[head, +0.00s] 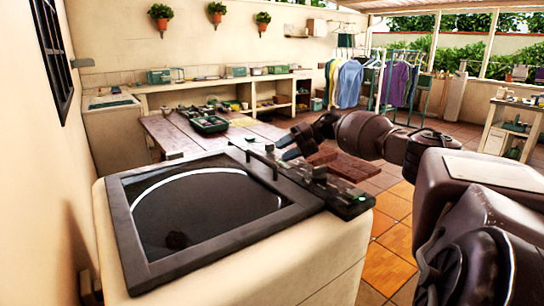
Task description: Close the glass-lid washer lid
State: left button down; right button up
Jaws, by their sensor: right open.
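The washer (325,265) is a cream top-loader in the foreground. Its lid (118,212) has a dark grey square frame around dark glass and appears to lie flat on the top. A pale curved rim shows through the glass. My right gripper (281,148) is open and empty, above the far right edge of the washer near the control panel (318,186). Its fingers point left, and it appears apart from the lid. My left gripper is not in view.
A wooden table (165,134) with a green tray (208,122) stands just behind the washer. A plain wall (35,190) is close on the left. Clothes racks (372,85) stand at the back. Open tiled floor lies to the right, partly behind my right arm.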

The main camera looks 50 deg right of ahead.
jog(key=shift+r+v, duration=0.25)
jog(key=shift+v, duration=2)
jog(key=shift+w+a, duration=0.1)
